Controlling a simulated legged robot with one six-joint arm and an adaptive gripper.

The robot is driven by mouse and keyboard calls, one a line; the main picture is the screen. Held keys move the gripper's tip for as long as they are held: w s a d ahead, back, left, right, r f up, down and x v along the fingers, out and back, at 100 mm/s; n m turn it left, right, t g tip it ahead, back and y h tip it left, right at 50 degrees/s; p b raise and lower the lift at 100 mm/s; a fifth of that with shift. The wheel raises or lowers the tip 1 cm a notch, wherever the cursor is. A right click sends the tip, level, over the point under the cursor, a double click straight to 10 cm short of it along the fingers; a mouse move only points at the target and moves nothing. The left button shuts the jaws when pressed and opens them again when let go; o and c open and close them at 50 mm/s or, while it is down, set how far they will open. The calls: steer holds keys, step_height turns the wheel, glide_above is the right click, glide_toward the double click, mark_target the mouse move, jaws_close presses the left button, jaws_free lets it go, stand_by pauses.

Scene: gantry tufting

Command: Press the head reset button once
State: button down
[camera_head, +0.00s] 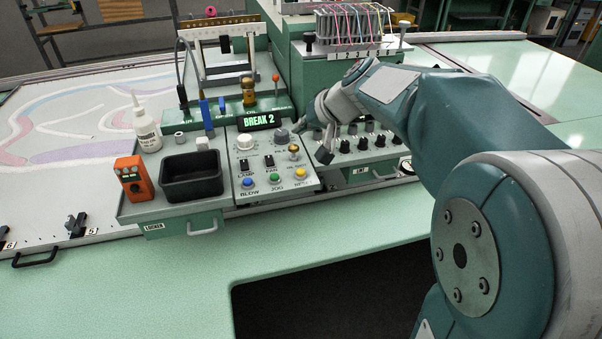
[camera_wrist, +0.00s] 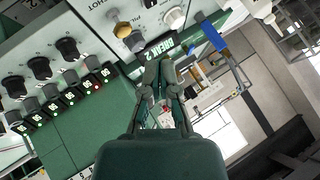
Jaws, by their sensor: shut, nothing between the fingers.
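The control panel (camera_head: 268,172) is below a display (camera_head: 259,121) that reads "BREAK 2". It carries blue (camera_head: 249,182), green (camera_head: 274,177) and yellow (camera_head: 300,173) buttons along its front. A brass-coloured knob (camera_head: 293,151) sits above the yellow one.
Several black knobs (camera_head: 363,145) line the panel to the right. A black bin (camera_head: 191,177), an orange box (camera_head: 133,179) and a white bottle (camera_head: 145,124) are on the left. A gantry head with threads (camera_head: 350,25) stands behind. The green front counter (camera_head: 180,280) is clear.

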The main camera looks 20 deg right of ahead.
mark_target(302, 172)
steer(key=shift+d, duration=0.1)
steer(key=shift+f, duration=4.4)
steer(key=shift+f, duration=0.2)
steer(key=shift+s+f, duration=0.1)
steer(key=shift+f, duration=0.05)
steer(key=shift+f, duration=0.55)
steer(key=shift+r, duration=0.95)
steer(key=shift+r, duration=0.1)
